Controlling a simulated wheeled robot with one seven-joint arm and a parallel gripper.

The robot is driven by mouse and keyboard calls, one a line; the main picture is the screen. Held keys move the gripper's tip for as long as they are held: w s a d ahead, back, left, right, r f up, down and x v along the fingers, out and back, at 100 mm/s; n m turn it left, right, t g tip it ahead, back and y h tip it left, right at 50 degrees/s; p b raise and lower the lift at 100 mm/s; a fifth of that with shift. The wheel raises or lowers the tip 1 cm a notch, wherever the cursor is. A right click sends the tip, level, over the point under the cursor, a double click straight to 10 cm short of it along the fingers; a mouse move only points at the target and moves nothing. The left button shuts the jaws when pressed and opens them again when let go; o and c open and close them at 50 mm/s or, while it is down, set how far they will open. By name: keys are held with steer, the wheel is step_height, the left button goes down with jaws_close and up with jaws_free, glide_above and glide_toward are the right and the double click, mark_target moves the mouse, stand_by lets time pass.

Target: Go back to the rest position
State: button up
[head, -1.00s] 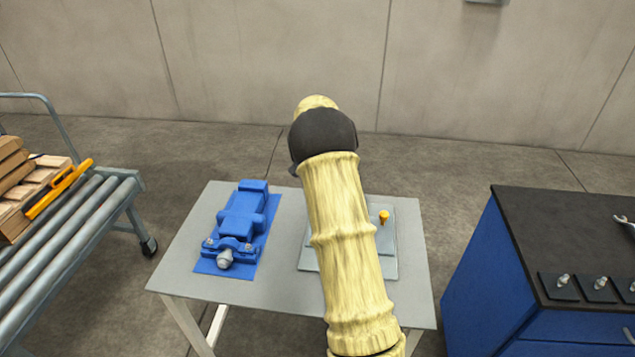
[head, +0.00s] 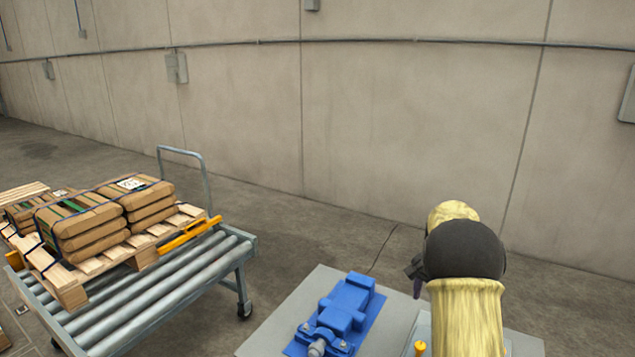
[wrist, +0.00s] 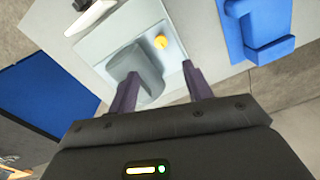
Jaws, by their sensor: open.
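My gripper (wrist: 158,84) is open, its two dark fingers apart. In the wrist view it points down at a light grey plate (wrist: 95,48) on the table. A grey rounded block (wrist: 147,68) on the plate shows in the gap between the fingers, and a yellow knob (wrist: 160,42) is just beyond it. I cannot tell how far above the block the fingertips are. In the head view my arm stands at the lower right and hides most of the gripper and plate. The yellow knob also shows there (head: 420,348).
A blue vise (head: 343,308) sits on the grey table (head: 275,325), left of my arm in the head view. A roller conveyor (head: 150,300) with a loaded pallet (head: 100,262) stands farther left. A blue cabinet (wrist: 45,105) shows in the wrist view.

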steer(key=s+a+r+n+t+p, duration=0.1)
steer(key=s+a+n, duration=0.4)
steer(key=s, duration=0.8)
steer(key=s+a+r+n+t+p, duration=0.1)
steer(key=s+a+r+n+p, duration=0.2)
steer(key=s+a, duration=0.8)
steer(key=shift+s+a+r+n, duration=0.35)
steer(key=shift+s+r+n, duration=0.25)
steer(key=shift+s+n, duration=0.45)
steer(key=shift+w, duration=0.2)
